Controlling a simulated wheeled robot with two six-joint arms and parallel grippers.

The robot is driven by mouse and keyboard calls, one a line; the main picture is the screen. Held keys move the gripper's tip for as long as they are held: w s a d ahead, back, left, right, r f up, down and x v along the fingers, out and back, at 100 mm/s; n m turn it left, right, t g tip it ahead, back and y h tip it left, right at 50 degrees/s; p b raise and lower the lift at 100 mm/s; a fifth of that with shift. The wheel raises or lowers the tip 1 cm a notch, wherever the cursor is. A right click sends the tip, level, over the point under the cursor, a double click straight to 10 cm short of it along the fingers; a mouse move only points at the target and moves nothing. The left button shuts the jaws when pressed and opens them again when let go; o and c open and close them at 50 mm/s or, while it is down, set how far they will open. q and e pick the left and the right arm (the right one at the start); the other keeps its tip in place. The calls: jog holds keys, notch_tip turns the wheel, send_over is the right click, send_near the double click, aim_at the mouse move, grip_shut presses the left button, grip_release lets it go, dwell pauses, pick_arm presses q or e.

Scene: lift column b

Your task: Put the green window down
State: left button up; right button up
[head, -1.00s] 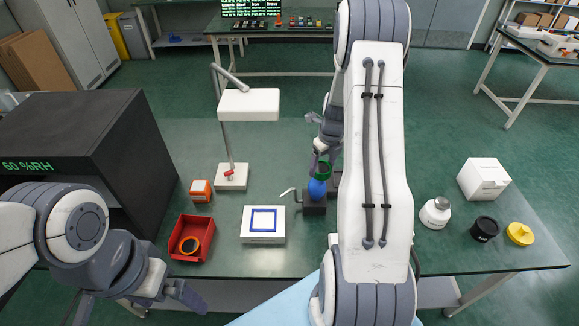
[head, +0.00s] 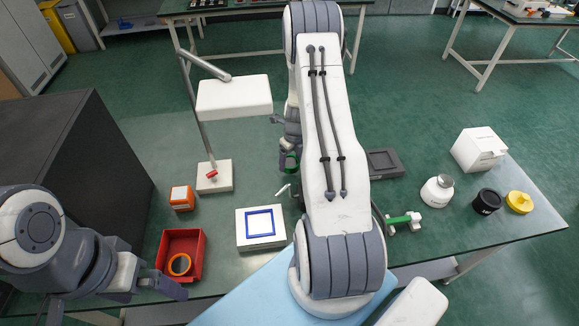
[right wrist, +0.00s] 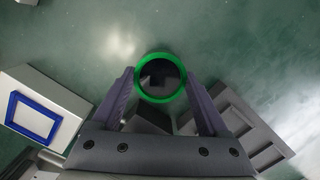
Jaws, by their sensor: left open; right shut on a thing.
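The green window is a round green ring (right wrist: 161,101) around a dark centre. In the right wrist view my right gripper (right wrist: 160,80) is shut on it, with one finger on each side. In the head view the green ring (head: 290,168) shows small beside my right arm, above the table, and the arm partly hides my right gripper (head: 289,155). I cannot tell its exact height above the table. My left gripper (head: 176,291) is open and empty at the table's front left, near the red bin.
A white box with a blue square frame (head: 260,209) and a red bin (head: 165,248) with an orange ring stand left. A lamp stand (head: 214,180) rises behind. A grey tray (head: 386,151), a green-handled item (head: 398,220), a white bottle (head: 437,195) and a white box (head: 479,150) are right.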

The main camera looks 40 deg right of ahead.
aim_at(291, 163)
jog(key=shift+f, duration=1.9)
jog(key=shift+f, duration=0.2)
jog(key=o, duration=1.4)
jog(key=shift+r, duration=0.15)
